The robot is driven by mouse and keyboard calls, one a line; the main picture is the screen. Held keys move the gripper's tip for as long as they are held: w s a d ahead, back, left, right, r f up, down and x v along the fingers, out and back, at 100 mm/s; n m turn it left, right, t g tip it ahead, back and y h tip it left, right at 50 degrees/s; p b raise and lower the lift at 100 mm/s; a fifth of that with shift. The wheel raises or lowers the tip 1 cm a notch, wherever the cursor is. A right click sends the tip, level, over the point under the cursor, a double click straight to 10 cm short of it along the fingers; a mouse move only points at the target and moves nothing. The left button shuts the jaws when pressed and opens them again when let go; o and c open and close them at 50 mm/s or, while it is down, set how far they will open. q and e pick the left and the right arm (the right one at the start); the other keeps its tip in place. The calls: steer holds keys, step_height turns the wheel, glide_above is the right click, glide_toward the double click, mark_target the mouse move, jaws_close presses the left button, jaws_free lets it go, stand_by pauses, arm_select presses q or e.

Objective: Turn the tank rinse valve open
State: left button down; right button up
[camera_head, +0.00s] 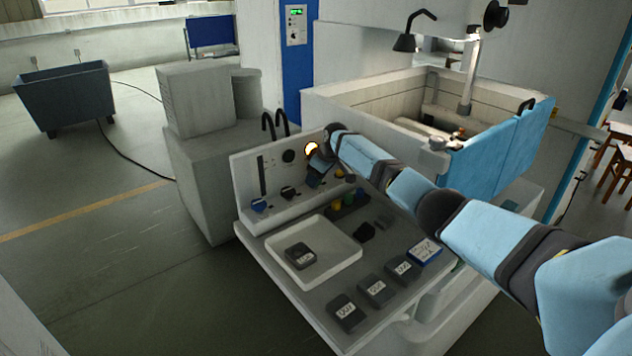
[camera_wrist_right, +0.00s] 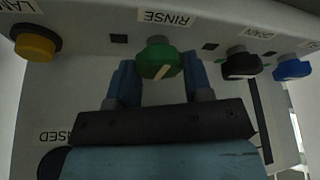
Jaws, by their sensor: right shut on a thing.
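The tank rinse valve is a green knob (camera_wrist_right: 158,58) under a RINSE label (camera_wrist_right: 166,18) on the pale panel in the right wrist view. A pale mark runs slantwise across its face. My right gripper (camera_wrist_right: 160,72) has its two blue fingers on either side of the knob and is shut on it. In the head view my right gripper (camera_head: 317,176) is at the upright panel of the console (camera_head: 243,181), and it hides the green knob there. My left gripper is not in view.
A black knob (camera_wrist_right: 242,64) and a blue knob (camera_wrist_right: 287,68) sit to one side of the valve, and a yellow knob (camera_wrist_right: 36,43) to the other. A white tray (camera_head: 327,277) holding a dark labelled block lies below. The blue-sided tank (camera_head: 487,155) stands behind my right arm.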

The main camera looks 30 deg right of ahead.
steer(key=shift+n, duration=0.4)
steer(key=o, duration=0.9)
steer(key=b+v, duration=0.1)
steer(key=v, duration=1.3)
steer(key=shift+w+d, duration=0.15)
steer(key=shift+f, duration=0.1)
